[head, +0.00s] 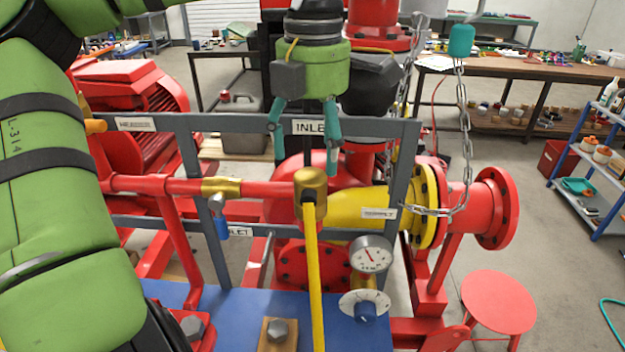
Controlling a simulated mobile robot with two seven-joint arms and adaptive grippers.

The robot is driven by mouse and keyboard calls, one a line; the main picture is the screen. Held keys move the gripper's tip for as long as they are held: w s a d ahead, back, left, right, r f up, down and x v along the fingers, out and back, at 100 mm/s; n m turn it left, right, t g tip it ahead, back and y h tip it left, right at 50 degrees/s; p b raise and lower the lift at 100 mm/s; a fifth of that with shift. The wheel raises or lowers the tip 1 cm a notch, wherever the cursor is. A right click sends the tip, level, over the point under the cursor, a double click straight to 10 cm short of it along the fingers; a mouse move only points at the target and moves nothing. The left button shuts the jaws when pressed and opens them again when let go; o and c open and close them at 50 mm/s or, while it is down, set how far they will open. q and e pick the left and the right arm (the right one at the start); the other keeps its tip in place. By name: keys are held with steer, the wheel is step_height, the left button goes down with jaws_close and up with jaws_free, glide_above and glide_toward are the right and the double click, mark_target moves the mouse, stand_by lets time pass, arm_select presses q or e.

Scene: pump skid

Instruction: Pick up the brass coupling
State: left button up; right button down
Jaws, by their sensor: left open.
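My left gripper (304,152) is open and points down, with its two teal fingers apart and nothing visible between them. Just below it in the picture is a brass fitting (311,188) at the right end of a red pipe, with a long yellow bar running down in front of it. A second brass piece, a short collar (220,187), sits around the same red pipe further left, above a small blue-handled valve (221,226). I cannot tell which brass piece is the coupling. My right gripper is not in view.
A grey frame (160,123) with labels stands behind the pipe. A chain (466,150) hangs at the right near a red flange (495,208). A gauge (370,254), a bolt on a wooden block (277,332) and a red stool (498,302) are lower down. A shelf (590,160) stands far right.

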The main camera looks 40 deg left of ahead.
mark_target(310, 174)
arm_select(q)
steer(key=shift+s+d+f+p, duration=0.2)
steer(key=shift+s+f+p, duration=0.1)
steer(key=shift+f+p, duration=0.3)
steer(key=shift+s+d+f+p, duration=0.15)
steer(key=shift+s+f+p, duration=0.1)
steer(key=shift+f+p, duration=0.3)
steer(key=f, duration=0.3)
steer(key=shift+w+a, duration=0.25)
steer(key=shift+a, duration=0.05)
steer(key=shift+w+a+f+p, duration=0.1)
steer(key=shift+f+p, duration=0.2)
steer(key=shift+f, duration=0.05)
steer(key=shift+d, duration=0.2)
steer(key=shift+c, duration=0.8)
steer(key=c, duration=1.2)
steer(key=o, duration=1.2)
steer(key=shift+o, duration=0.8)
steer(key=shift+a, duration=0.1)
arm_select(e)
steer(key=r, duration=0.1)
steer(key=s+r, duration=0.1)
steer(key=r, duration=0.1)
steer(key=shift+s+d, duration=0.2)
